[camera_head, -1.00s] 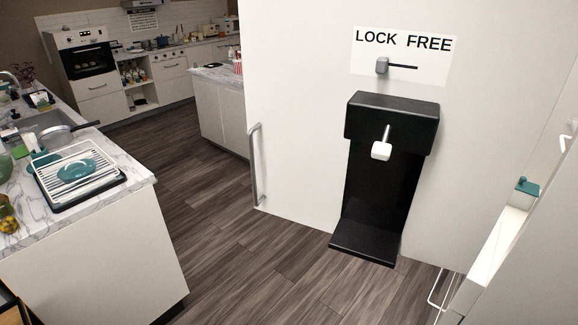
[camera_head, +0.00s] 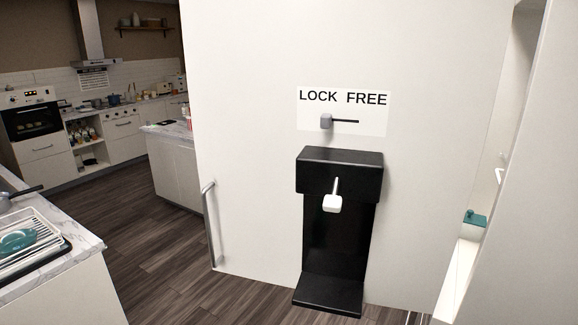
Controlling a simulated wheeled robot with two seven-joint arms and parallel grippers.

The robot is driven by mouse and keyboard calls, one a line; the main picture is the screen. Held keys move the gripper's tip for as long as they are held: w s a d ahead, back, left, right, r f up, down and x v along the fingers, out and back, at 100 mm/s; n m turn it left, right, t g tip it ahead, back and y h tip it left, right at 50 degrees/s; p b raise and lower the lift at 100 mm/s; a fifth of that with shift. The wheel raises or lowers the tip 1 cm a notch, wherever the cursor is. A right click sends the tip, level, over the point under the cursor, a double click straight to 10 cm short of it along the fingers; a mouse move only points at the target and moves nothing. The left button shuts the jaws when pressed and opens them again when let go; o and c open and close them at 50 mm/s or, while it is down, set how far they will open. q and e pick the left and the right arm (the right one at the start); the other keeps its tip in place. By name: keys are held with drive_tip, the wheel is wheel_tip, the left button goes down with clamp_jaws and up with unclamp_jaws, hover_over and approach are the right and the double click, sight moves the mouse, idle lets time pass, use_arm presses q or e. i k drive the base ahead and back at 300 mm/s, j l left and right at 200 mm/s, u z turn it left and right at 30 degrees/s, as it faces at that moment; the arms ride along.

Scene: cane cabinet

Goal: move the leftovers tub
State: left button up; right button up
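A small tub with a teal lid (camera_head: 475,219) and a pale body stands on a white ledge at the right, beside the edge of the large white panel. It looks like the leftovers tub, but its lower part is hard to make out. Neither of my grippers shows in the head view, so I cannot see their state.
A white panel (camera_head: 245,130) with a "LOCK FREE" sign (camera_head: 343,110), a lever and a black bracket (camera_head: 338,175) fills the middle. A vertical handle (camera_head: 209,225) is at its left edge. A counter with a dish rack (camera_head: 30,245) stands left. Dark floor (camera_head: 170,265) is clear.

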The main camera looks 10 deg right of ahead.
sight(468, 232)
drive_tip(key=z, duration=1.4)
drive_tip(key=i+z, duration=0.2)
